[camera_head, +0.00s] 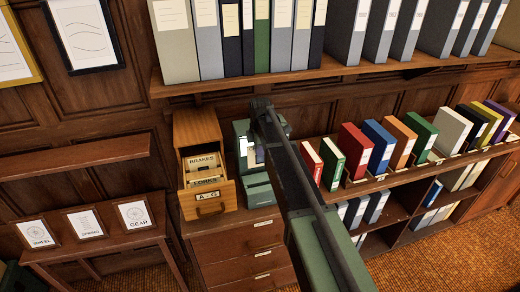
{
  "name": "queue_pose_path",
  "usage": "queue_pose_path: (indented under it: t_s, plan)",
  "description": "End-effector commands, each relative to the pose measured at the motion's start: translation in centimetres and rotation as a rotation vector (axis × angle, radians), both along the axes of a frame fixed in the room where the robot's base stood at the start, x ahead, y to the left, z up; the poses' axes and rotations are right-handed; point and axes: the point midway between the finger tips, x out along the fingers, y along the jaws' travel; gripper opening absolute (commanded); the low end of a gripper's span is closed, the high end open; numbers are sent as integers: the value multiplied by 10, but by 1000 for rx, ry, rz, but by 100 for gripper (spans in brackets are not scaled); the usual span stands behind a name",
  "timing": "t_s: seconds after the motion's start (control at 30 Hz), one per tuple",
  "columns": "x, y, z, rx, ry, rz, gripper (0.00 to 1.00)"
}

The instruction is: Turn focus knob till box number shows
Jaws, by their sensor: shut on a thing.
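A green viewer (259,196) stands on the wooden drawer cabinet, in the middle of the camera_head view. Its small screen (245,147) shows pale and dark patches, with no number I can read. My arm reaches up from the bottom of the view and covers the viewer's right side. My gripper (262,106) is at the arm's dark far end, at the viewer's upper part. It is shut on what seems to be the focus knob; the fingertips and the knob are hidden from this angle.
An open wooden card drawer marked A-G (209,202) is close left of the viewer. Coloured binders (355,151) stand on a shelf to the right. A shelf of large binders (283,38) is above. A small table (92,239) with framed cards is at lower left.

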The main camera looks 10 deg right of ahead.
Motion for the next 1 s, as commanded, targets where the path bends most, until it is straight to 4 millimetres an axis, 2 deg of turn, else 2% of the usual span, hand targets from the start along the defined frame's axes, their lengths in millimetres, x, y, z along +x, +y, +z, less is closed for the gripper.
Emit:
queue_pose_path:
  t_s: [0.1, 0.23, 0.47, 1.0]
  plan:
    - [-2, 0, -1, 0, 0, 0, 0]
    - [-19, -1, -7, 0, 0, 1, 0]
    - [-16, -1, -11, 0, 0, 1, 0]
    - [-16, -1, -78, 0, 0, 1, 0]
